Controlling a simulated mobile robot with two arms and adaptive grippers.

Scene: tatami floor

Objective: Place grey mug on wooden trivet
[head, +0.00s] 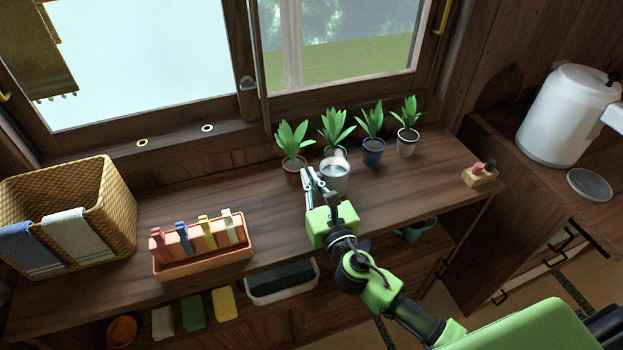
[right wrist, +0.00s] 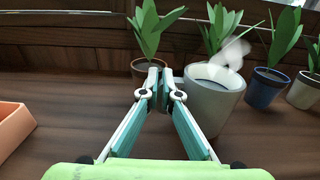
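The grey mug (head: 335,178) is upright at the back of the wooden counter, in front of the potted plants, with dark liquid and white steam above it. It also shows in the right wrist view (right wrist: 211,105), to the right of the fingers. My right gripper (head: 309,174) is at the mug's left side. Its fingertips (right wrist: 161,80) are close together at the mug's handle side; the handle is mostly hidden behind them. I cannot tell whether the mug's base touches the counter. I see no wooden trivet in either view. My left gripper is not in view.
Several potted plants (head: 373,152) stand behind the mug. An orange bin (head: 205,264) with coloured clips and a wicker basket (head: 112,205) stand left. A small wooden block (head: 479,178) is right. A white kettle (head: 562,115) and round grate (head: 590,184) are far right. Counter between is clear.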

